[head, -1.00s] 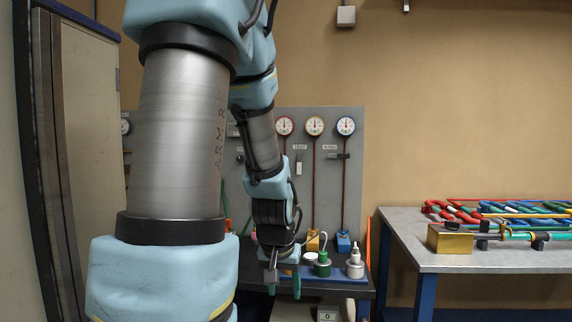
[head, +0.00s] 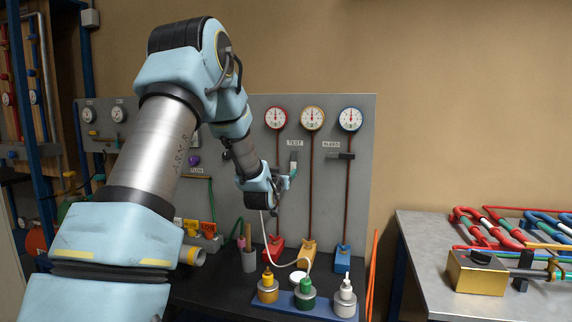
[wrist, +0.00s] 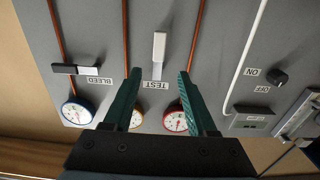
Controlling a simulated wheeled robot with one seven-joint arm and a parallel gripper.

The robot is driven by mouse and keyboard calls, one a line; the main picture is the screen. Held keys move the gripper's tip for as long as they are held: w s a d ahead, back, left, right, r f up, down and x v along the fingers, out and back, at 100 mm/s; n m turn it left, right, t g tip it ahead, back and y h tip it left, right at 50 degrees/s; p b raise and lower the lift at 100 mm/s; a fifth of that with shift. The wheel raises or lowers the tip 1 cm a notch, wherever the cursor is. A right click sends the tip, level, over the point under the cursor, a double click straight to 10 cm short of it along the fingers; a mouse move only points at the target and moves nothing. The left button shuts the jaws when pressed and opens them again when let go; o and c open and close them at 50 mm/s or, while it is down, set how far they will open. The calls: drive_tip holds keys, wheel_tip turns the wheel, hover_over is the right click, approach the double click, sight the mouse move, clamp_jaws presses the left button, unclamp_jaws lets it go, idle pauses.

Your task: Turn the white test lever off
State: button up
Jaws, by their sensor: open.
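The white test lever (wrist: 159,47) is on the grey panel under the TEST label (wrist: 156,85). It hangs straight down along the panel; the wrist view is upside down. The lever (head: 294,158) shows small in the head view beside my gripper. My gripper (wrist: 158,75) is open and empty, its two green fingers pointing at the panel on either side of the lever's line. Whether they touch the lever is not clear. In the head view my gripper (head: 289,177) is partly hidden by its own wrist.
A black BLEED lever (wrist: 76,69) lies crosswise beside it. Several gauges (head: 312,118) sit above. An ON/OFF knob (wrist: 279,78) is on the other side. Below, a blue tray (head: 285,302) holds bottles. A workbench (head: 415,240) with coils stands at right.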

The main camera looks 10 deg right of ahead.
sight(293, 166)
drive_tip(key=p+x, duration=0.3)
drive_tip(key=x, duration=0.4)
drive_tip(key=shift+w+d+r, duration=0.1)
drive_tip(key=shift+d, duration=0.05)
drive_tip(key=shift+w+d+p, duration=0.35)
drive_tip(key=shift+w, duration=0.2)
drive_tip(key=shift+c, duration=0.2)
clamp_jaws()
idle(0.5)
